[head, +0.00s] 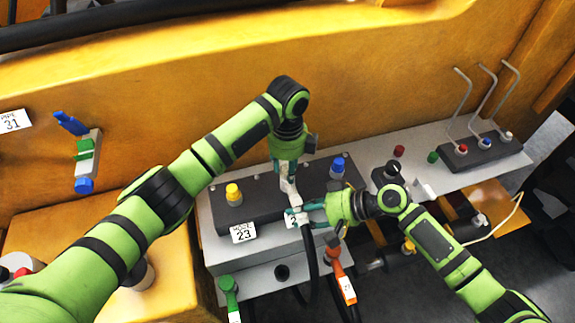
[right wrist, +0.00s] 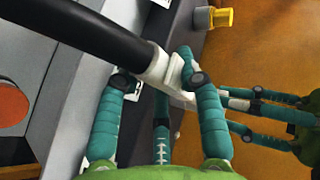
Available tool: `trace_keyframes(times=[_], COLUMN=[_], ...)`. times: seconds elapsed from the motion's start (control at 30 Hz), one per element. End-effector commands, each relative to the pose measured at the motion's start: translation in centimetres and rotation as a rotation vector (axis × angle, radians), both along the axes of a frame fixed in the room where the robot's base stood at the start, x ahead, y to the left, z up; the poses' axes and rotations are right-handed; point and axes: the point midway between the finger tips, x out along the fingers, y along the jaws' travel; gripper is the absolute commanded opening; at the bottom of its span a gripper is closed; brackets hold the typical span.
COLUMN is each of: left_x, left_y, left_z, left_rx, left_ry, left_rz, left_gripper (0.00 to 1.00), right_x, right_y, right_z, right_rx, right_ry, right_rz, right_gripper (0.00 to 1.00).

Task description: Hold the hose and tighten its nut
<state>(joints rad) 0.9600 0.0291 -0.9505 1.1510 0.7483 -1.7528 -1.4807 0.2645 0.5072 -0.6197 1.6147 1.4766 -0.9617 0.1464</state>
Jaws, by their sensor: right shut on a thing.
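The black hose (head: 313,262) rises to a white end fitting (head: 296,205) at the front of the dark valve block (head: 262,203). In the right wrist view the hose (right wrist: 105,35) comes in from upper left and ends in a pale stepped collar (right wrist: 160,68); I cannot tell which part is the nut. My right gripper (head: 304,215) is shut on the hose at its white end, fingers on either side (right wrist: 152,68). My left gripper (head: 288,172) points down just above, around a slim pale piece (head: 289,188) reaching towards the fitting. Its fingers partly hide its grip.
A yellow cap (head: 234,193) and a blue cap (head: 338,166) stand on the block, beside a label marked 23 (head: 243,232). Green (head: 229,288) and orange (head: 341,271) tagged fittings hang in front. Bent levers (head: 487,100) rise at right. The yellow casting wall (head: 180,95) stands close behind.

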Motion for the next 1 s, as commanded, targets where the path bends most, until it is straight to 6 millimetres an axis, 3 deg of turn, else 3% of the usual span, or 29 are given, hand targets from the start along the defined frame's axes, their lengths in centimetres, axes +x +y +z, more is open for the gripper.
trace_keyframes(times=[0.47, 1.0], left_x=[0.0, -0.1], left_y=[0.0, 0.0], left_z=[0.8, 10.7], left_rx=[-0.001, 0.000], left_ry=[-0.001, -0.001], left_rz=[0.001, 0.001], left_gripper=[0.61, 0.61], right_x=[0.1, 0.1], right_y=[0.0, 0.0], right_z=[0.2, 0.1], right_rx=[0.002, 0.001], right_ry=[-0.004, -0.003], right_rz=[-0.002, -0.001], right_gripper=[0.00, 0.00])
